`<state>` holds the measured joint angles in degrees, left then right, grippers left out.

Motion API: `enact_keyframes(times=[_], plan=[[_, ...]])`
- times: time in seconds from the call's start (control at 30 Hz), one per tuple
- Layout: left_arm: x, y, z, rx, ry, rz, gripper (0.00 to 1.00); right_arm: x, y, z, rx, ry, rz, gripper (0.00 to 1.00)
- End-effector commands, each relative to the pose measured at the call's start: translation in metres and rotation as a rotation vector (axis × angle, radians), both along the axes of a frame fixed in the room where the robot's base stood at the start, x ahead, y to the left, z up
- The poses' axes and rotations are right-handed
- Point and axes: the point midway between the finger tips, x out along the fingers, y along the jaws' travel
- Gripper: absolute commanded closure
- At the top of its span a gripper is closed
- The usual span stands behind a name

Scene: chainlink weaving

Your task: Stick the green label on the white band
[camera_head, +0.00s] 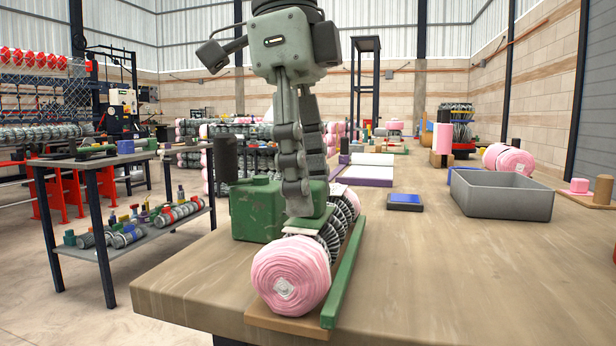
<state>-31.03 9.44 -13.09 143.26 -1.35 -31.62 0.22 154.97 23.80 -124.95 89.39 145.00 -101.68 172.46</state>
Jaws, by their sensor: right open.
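My right gripper (300,208) comes down from the top centre and is open. Its fingertips are at the top of a chain-link roll (341,215), and I cannot tell whether they touch it. The roll lies on its side with a pink wrapped end (291,277) facing me. A flat green piece (309,222) lies over the top of the roll at the fingertips. It may be the green label; the fingers partly cover it. My left gripper is not in view.
A green box (256,212) stands left of the roll. A green rail (343,276) runs along its right side on a wooden board (262,318). A grey bin (502,195) and a blue-topped pad (405,202) stand farther right. The front right tabletop is clear.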

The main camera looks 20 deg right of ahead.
Motion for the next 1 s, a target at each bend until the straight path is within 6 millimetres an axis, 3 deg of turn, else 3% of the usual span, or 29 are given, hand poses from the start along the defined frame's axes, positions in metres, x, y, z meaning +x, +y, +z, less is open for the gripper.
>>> enact_keyframes(times=[0.27, 0.77, 1.0], plan=[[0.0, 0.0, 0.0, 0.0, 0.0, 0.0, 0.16, 0.002, 0.002, 0.014, 0.002, -0.001, -0.001, 0.48], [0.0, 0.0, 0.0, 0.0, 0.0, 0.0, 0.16, 0.007, 0.012, 0.096, -0.004, -0.006, -0.005, 0.48], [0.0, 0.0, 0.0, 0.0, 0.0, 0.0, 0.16, 0.009, 0.014, 0.11, -0.005, 0.004, -0.003, 0.48]])
